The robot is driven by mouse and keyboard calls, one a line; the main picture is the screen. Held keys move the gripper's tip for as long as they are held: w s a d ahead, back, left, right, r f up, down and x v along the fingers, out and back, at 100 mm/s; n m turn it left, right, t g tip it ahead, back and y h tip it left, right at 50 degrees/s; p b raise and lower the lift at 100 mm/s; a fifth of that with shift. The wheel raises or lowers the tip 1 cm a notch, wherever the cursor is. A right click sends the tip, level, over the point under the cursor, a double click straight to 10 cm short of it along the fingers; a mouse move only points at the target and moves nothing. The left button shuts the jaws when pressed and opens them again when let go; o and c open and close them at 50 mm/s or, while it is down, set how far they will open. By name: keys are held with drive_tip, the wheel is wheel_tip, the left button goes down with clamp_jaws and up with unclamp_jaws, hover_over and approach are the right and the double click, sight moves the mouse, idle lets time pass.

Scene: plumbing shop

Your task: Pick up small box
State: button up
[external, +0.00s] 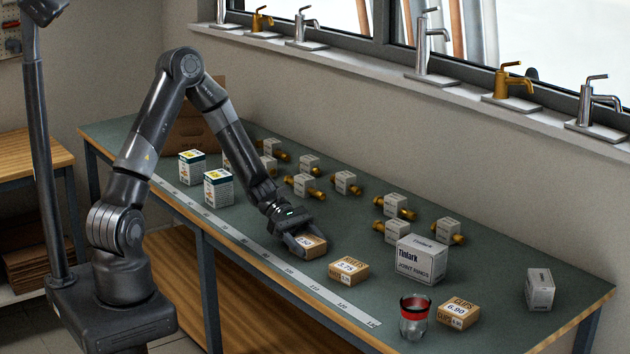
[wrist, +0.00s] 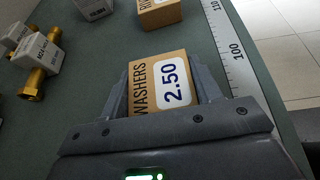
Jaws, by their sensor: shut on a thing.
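A small brown cardboard box (external: 311,244) with a white price label sits at the front middle of the green bench. In the wrist view the box (wrist: 160,84) reads "WASHERS 2.50" and stands between my two fingers. My gripper (external: 300,244) is shut on this box, a finger on either side; it also shows in the wrist view (wrist: 165,95). The gripper hides part of the box in both views. I cannot tell whether the box touches the bench top or is slightly raised.
Another brown box (external: 348,270) stands close to the right, with a further one (external: 457,313) beyond a red-banded glass (external: 414,318). A grey-white "Tintark" carton (external: 421,260) stands behind. Brass fittings with small boxes (external: 346,183) fill the back. A measuring strip (external: 275,261) runs along the front edge.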

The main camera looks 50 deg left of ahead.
sight(308, 242)
drive_tip(key=shift+r, duration=0.5)
drive_tip(key=r, duration=0.3)
drive_tip(key=shift+s+d+r, duration=0.25)
drive_tip(key=s+d+r, duration=0.6)
drive_tip(key=s+d, duration=0.1)
drive_tip(key=s, duration=0.1)
drive_tip(key=shift+d+r, duration=0.15)
drive_tip(key=shift+r, duration=0.05)
drive_tip(key=shift+s, duration=0.1)
